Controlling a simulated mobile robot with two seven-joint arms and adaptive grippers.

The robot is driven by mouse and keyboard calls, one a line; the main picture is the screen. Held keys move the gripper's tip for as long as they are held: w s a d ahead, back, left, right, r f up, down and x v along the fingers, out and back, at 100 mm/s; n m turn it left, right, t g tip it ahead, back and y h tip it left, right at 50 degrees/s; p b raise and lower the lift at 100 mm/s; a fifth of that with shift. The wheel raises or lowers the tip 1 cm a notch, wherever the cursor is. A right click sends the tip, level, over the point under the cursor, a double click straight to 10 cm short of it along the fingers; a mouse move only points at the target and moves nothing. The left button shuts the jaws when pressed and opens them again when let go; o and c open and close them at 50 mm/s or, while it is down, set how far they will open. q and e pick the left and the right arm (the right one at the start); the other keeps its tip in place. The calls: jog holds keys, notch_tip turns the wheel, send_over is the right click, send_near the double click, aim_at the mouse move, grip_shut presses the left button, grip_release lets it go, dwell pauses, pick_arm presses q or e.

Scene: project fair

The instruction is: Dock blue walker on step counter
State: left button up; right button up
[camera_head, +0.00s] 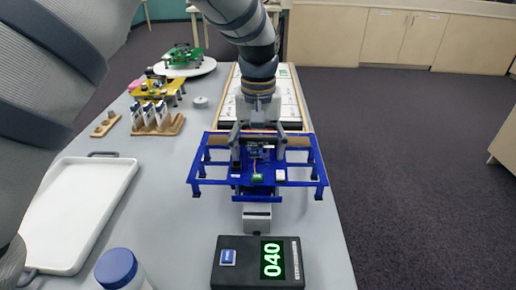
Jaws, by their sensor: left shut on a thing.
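The blue walker (213,173) is a flat blue frame with several short legs and a small board with green and white parts on top. My left gripper (258,162) comes down from above and is shut on the blue walker near its middle, holding it about level. The step counter (235,275), a black box with a blue button and a green display reading 040, lies at the table's near edge, apart from the walker in the picture. A small grey block (257,218) shows just below the walker; whether they touch is unclear. My right gripper is not in view.
A white tray (70,210) lies at the left, with a blue-capped jar (117,268) near it. A wooden rack (157,124), a yellow walker (160,88) and a green walker (183,55) stand further back. A wood-edged board (296,100) lies behind my gripper.

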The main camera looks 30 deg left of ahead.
aim_at(258, 154)
pick_arm(q)
jog(key=shift+f, duration=0.1)
jog(key=shift+f, duration=0.45)
jog(key=o, duration=1.3)
notch_tip(258, 154, up, 13)
jog(key=shift+r, duration=0.1)
